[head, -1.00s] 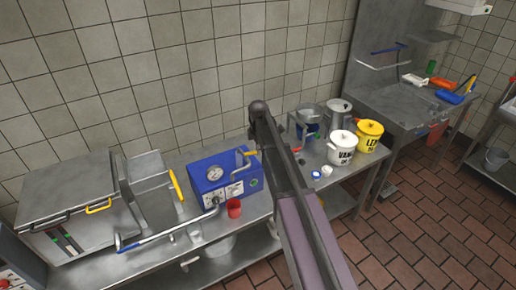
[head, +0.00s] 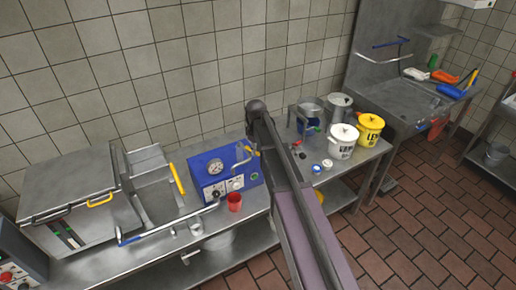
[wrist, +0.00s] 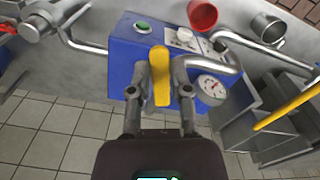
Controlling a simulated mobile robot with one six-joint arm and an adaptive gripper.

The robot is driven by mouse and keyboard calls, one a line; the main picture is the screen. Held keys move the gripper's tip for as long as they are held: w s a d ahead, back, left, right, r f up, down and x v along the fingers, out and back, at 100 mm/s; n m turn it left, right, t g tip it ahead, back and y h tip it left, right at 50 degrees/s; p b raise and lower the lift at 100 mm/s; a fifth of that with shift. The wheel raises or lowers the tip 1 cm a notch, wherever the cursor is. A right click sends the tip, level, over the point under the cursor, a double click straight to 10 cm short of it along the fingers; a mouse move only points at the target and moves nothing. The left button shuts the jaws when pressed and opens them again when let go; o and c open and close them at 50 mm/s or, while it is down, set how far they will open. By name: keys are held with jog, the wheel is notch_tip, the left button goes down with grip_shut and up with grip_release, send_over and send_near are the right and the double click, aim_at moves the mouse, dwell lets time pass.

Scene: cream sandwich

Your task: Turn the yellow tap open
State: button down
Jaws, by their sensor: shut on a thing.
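The yellow tap handle (wrist: 161,76) lies across the blue machine (wrist: 122,55) in the wrist view, pointing up and down the picture. My gripper (wrist: 160,85) has one finger on each side of the handle and is shut on it. In the head view the blue machine (head: 213,165) stands on the steel table, with a gauge on its front. A bit of the yellow handle (head: 257,153) shows at its right top beside my arm. My arm hides most of my gripper there.
A red cup (head: 234,202) stands in front of the machine, beside a metal cup (head: 196,228). A press with a yellow handle (head: 177,178) is to the left. White (head: 342,143) and yellow (head: 369,130) lidded pots stand to the right. The tiled wall is close behind.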

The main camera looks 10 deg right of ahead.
jog(key=shift+s+a+m, duration=0.25)
jog(key=shift+a+m, duration=0.15)
jog(key=shift+m, duration=0.6)
jog(key=c, duration=0.6)
grip_release()
jog(key=shift+o, duration=0.2)
jog(key=shift+w+d+n, duration=0.1)
jog(key=shift+n, duration=0.2)
